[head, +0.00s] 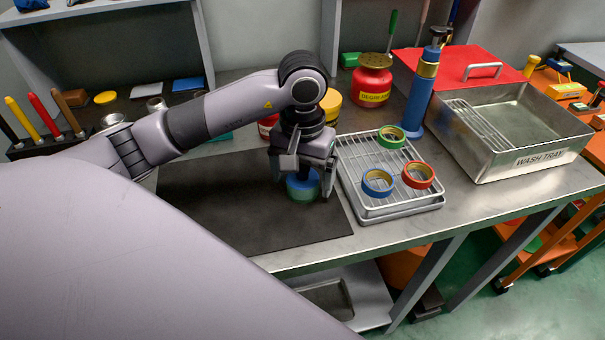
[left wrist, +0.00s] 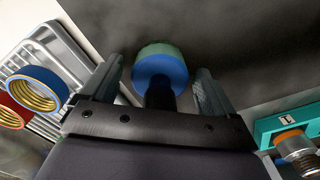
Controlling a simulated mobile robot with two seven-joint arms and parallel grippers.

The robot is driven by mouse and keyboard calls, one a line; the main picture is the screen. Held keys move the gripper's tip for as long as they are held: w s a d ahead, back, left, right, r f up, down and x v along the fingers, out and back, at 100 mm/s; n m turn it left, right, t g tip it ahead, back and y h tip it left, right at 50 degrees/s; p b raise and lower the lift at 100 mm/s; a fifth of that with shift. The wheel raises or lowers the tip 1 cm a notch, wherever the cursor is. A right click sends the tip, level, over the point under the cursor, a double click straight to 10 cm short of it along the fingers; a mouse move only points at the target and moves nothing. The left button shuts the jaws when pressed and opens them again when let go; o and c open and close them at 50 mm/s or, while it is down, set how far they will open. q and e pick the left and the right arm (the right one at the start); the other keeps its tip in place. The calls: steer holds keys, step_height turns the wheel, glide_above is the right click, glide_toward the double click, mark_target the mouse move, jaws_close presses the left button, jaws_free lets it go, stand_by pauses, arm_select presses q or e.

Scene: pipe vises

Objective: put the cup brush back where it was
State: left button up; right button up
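My left gripper (head: 304,190) points down over the right part of the dark mat (head: 225,215). A small round blue and green piece with a dark stem, which looks like the cup brush (head: 303,187), is below the palm, at the mat. In the left wrist view the piece (left wrist: 160,68) shows between the two fingers (left wrist: 160,85), with a visible gap on each side. The fingers are open around it. The far end of the stem is hidden by the palm. My right gripper is not in view.
A wire rack tray (head: 360,160) just right of the mat holds green, blue and red rings. A blue cylinder (head: 420,95), a red tin (head: 372,80) and a wash tray (head: 530,158) stand beyond. The mat's left side is clear.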

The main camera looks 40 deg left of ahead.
arm_select(q)
steer(key=shift+r, duration=0.1)
steer(key=shift+r+p, duration=0.2)
steer(key=shift+p, duration=0.15)
step_height(320, 180, up, 12)
steer(key=shift+f+p, duration=0.15)
steer(key=shift+p, duration=0.15)
stand_by(0.6)
